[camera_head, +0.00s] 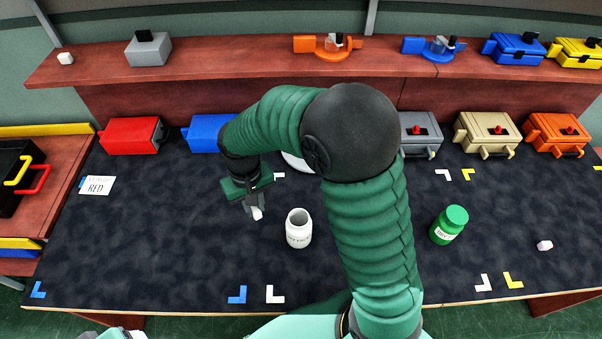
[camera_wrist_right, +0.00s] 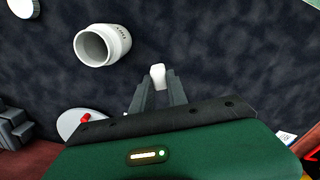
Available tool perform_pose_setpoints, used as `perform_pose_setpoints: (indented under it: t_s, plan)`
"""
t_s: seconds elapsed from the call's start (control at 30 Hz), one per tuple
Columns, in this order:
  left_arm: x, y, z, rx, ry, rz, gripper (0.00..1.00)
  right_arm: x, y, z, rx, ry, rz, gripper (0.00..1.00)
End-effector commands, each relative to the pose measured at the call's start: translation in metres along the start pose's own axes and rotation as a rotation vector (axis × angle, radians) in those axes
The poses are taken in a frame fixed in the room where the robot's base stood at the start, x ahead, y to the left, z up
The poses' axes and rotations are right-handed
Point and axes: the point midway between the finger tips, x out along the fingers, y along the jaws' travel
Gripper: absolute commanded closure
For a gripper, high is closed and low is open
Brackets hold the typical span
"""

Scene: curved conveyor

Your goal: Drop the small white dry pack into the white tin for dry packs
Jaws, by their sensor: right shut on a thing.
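The small white dry pack (camera_head: 257,213) is between the fingertips of my right gripper (camera_head: 253,206), to the left of the white tin and apart from it. In the right wrist view the pack (camera_wrist_right: 158,76) sits at the ends of the two fingers (camera_wrist_right: 157,88), which are shut on it. The white tin (camera_head: 298,232) stands upright and open on the dark table, with lettering on its front. In the right wrist view the tin's open mouth (camera_wrist_right: 94,47) faces the camera, up and left of the pack.
A green bottle (camera_head: 447,227) stands right of my right arm, and a small pale block (camera_head: 544,245) lies farther right. A white disc (camera_head: 297,162) is partly hidden behind my arm. Coloured cases line the back.

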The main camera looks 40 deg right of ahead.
Motion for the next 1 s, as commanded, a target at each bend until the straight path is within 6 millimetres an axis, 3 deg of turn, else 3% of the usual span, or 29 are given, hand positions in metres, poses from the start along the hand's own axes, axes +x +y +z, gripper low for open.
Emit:
perform_pose_setpoints:
  t_s: [0.17, 0.4, 0.53, 0.63, 0.73, 1.0]
  plan:
    - [-0.056, 0.000, -0.014, 0.001, 0.003, 0.000, 0.24, -0.021, 0.022, 0.012, 0.337, -0.004, 0.004, 1.00]
    - [-0.164, 0.000, -0.039, 0.001, 0.004, 0.000, 0.24, -0.077, 0.064, 0.038, 0.824, -0.005, 0.007, 1.00]
    - [-0.207, 0.000, -0.050, 0.000, 0.004, 0.000, 0.24, -0.100, 0.087, 0.054, 1.048, -0.005, 0.006, 1.00]
    - [-0.224, 0.000, -0.053, 0.000, 0.003, 0.000, 0.24, -0.107, 0.100, 0.063, 1.159, -0.003, 0.004, 1.00]
    - [-0.228, 0.000, -0.054, 0.000, 0.003, 0.000, 0.24, -0.107, 0.105, 0.068, 1.212, -0.002, 0.004, 1.00]
    - [-0.199, 0.000, -0.047, 0.001, 0.002, 0.000, 0.24, -0.076, 0.106, 0.068, 1.223, -0.002, 0.002, 1.00]
